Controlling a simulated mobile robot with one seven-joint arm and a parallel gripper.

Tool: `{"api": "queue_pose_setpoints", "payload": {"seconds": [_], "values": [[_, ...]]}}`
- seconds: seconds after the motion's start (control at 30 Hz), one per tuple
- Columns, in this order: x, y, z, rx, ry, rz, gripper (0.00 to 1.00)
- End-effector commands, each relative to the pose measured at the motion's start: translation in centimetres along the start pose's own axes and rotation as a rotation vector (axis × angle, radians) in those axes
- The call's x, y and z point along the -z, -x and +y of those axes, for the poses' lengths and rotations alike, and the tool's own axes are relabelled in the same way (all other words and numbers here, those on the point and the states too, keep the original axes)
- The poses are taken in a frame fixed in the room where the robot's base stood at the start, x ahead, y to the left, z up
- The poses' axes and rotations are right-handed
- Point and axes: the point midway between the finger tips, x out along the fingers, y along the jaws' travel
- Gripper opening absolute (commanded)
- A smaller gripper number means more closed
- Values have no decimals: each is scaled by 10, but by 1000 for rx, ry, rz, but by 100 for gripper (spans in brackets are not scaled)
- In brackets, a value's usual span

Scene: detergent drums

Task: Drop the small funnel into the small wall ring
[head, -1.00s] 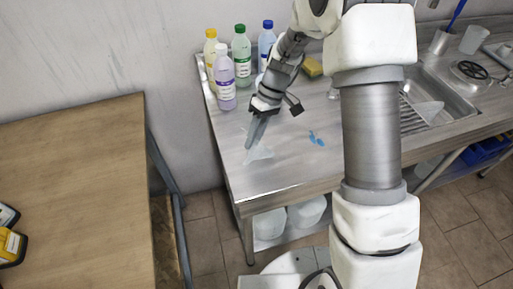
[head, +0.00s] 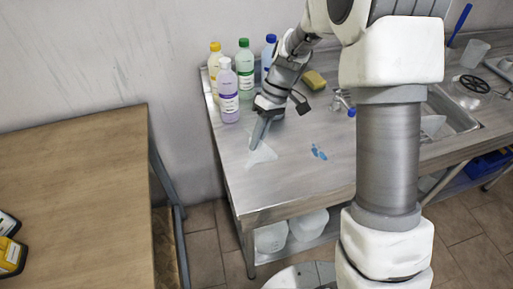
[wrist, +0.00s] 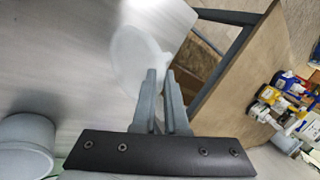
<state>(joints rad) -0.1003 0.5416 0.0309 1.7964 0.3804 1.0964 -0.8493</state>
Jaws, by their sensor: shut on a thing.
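The small funnel (head: 262,156) is a translucent whitish cone at the tips of my gripper (head: 256,144), over the left part of the steel counter. In the wrist view the pale funnel (wrist: 135,55) shows beyond the two grey fingers of my gripper (wrist: 162,75). The fingers are nearly together and shut on it; the exact grip point is hard to see. I cannot make out the small wall ring in either view.
Several capped bottles, one purple (head: 228,95), stand at the counter's back left beside my gripper. A yellow sponge (head: 314,80) lies further right. A wooden table (head: 75,190) stands left across a gap.

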Motion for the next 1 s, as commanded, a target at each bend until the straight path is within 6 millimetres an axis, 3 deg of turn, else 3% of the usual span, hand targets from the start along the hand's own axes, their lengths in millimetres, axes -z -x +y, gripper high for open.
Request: {"api": "queue_pose_setpoints", "payload": {"seconds": [0.2,0.4,0.57,1.0], "values": [[-43,40,18,-2,-10,2,0],[-74,70,29,-1,-9,1,0],[-87,84,32,1,-7,-1,0],[-91,87,34,0,-6,-2,0]]}}
